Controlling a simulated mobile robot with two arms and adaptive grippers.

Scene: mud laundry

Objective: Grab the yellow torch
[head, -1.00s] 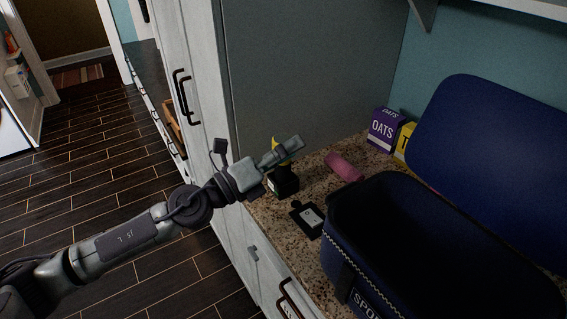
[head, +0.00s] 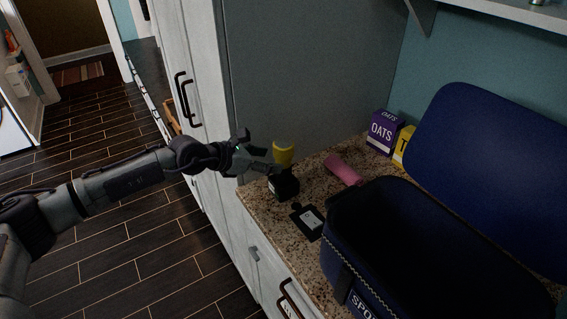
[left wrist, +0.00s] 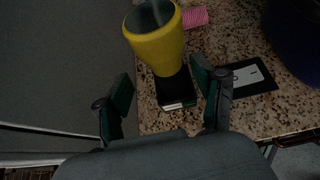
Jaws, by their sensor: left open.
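The yellow torch (head: 284,154) stands upright at the counter's left end, close to the grey cabinet side. In the left wrist view its yellow head (left wrist: 156,42) is near and large, beyond my fingertips, with a black thing (left wrist: 176,91) below it. My left gripper (head: 262,158) is just left of the torch in the head view. In the left wrist view its two fingers (left wrist: 168,92) are spread apart, with nothing held between them. Whether a finger touches the torch cannot be told. My right gripper is not in view.
A black object (head: 284,186) sits at the torch's foot. An oats box (head: 382,132) stands behind. The grey cabinet side (head: 300,80) bounds the left.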

